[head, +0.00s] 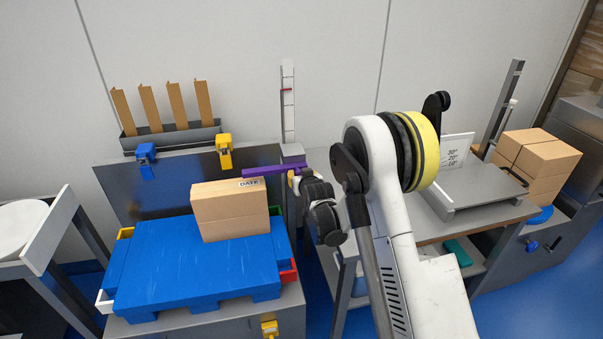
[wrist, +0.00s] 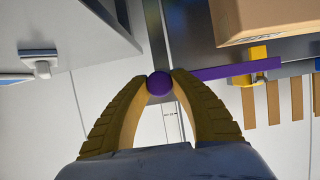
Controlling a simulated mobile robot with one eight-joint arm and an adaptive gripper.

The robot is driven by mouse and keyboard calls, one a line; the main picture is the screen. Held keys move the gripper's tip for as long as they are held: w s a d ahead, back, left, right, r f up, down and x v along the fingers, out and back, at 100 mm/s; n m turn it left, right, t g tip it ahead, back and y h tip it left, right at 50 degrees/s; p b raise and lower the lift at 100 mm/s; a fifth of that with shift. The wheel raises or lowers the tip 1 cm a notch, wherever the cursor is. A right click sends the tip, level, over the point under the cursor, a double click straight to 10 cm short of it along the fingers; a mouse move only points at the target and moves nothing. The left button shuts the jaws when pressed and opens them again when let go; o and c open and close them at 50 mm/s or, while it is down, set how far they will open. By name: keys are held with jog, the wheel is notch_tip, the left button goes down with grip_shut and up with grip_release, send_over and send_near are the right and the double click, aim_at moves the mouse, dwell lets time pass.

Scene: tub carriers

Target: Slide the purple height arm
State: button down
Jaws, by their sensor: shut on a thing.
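The purple height arm (head: 261,170) sticks out to the left from a grey slider block on an upright measuring post (head: 288,105), above and behind the cardboard boxes. In the wrist view the purple arm (wrist: 235,72) runs to the right from a round purple knob (wrist: 159,84). My gripper (wrist: 159,86) has its two yellow fingers shut on the knob, one on each side. In the head view my gripper (head: 294,178) is at the right end of the purple arm, partly hidden by my own wrist. A red mark (head: 287,90) shows on the post above the slider.
Two stacked cardboard boxes (head: 230,226) stand on a blue pallet (head: 150,262) just below the arm. Yellow (head: 224,152) and blue (head: 146,160) clamps and a rack of cardboard strips (head: 170,135) are behind. A grey platform (head: 470,190) is at the right.

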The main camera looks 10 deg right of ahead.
notch_tip(320, 180, down, 4)
jog(key=shift+r, duration=0.25)
jog(key=c, duration=1.1)
grip_release()
jog(key=shift+w, duration=0.1)
jog(key=v, duration=1.2)
jog(key=shift+r, duration=0.1)
